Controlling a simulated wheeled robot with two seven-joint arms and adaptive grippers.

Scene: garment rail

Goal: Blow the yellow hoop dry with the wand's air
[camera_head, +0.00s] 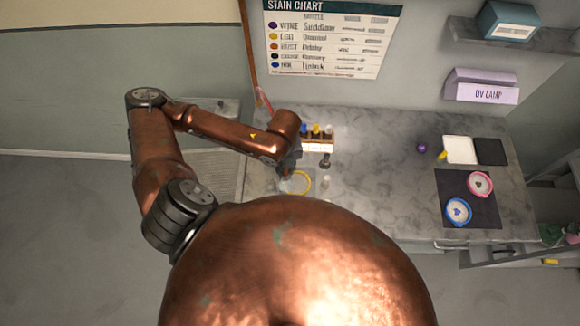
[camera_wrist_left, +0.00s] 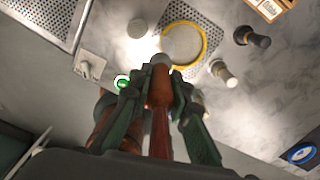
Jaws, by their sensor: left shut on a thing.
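The yellow hoop (camera_wrist_left: 206,46) lies on a perforated metal plate (camera_wrist_left: 196,14) on the counter, with pale cloth or mesh inside it. It also shows in the head view (camera_head: 310,183), partly hidden by my arm. My left gripper (camera_wrist_left: 158,88) is shut on the wand (camera_wrist_left: 159,98), a brown handle with a grey rounded tip. The tip points at the hoop's lower left edge, and a pale haze shows between the tip and the hoop. Whether the tip touches the hoop, I cannot tell. In the head view my left gripper (camera_head: 288,163) is just left of the hoop. My right gripper is not visible.
A bottle rack (camera_head: 318,146) stands behind the hoop, with a dark knobbed object (camera_head: 325,161) in front of it. A dark mat (camera_head: 484,211) at right holds a pink hoop (camera_head: 480,183) and a blue hoop (camera_head: 458,211). The counter's middle is clear.

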